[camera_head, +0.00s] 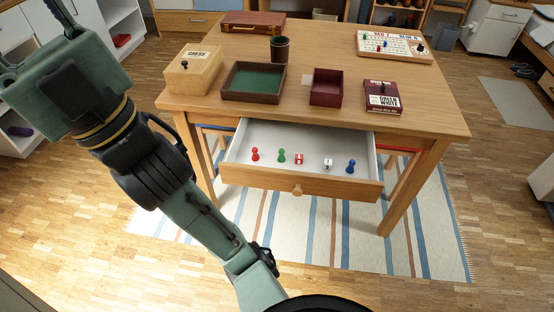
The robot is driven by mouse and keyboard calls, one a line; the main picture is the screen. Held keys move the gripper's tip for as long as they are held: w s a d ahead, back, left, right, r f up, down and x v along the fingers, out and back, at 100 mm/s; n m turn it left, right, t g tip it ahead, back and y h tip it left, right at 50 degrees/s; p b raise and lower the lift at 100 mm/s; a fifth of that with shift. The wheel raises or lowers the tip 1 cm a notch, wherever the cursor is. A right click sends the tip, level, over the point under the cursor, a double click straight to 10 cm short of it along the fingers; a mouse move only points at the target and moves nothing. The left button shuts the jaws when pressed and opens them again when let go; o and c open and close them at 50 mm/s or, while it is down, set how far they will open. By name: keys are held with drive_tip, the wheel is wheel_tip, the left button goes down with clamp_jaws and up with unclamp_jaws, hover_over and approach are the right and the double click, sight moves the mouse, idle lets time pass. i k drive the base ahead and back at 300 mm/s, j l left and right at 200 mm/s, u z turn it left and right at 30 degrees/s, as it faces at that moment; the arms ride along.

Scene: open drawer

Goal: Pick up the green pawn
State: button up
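The green pawn (282,156) stands upright in the open drawer (300,181). It is between a red pawn (255,154) at its left and a small red-and-white cube (299,159) at its right. My gripper (35,45) seems to be the green-and-black end at the upper left, raised close to the camera and cut off by the picture edge. Its fingertips do not show clearly, so I cannot tell whether it is open. It is well apart from the drawer and the pawn.
A white die (328,163) and a blue pawn (350,166) are farther right in the drawer. The wooden table (330,40) bears a chess box (194,70), a green-lined tray (253,98), a maroon box (327,87) and a game box (382,98). A striped rug (330,230) lies below.

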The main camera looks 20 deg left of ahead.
sight(282, 158)
drive_tip(key=l+u, duration=0.7)
drive_tip(key=u, duration=0.15)
drive_tip(key=l, duration=0.45)
drive_tip(key=k+l+u, duration=0.15)
drive_tip(key=l, duration=0.8)
drive_tip(key=k+l+u, duration=0.1)
drive_tip(key=l, duration=0.35)
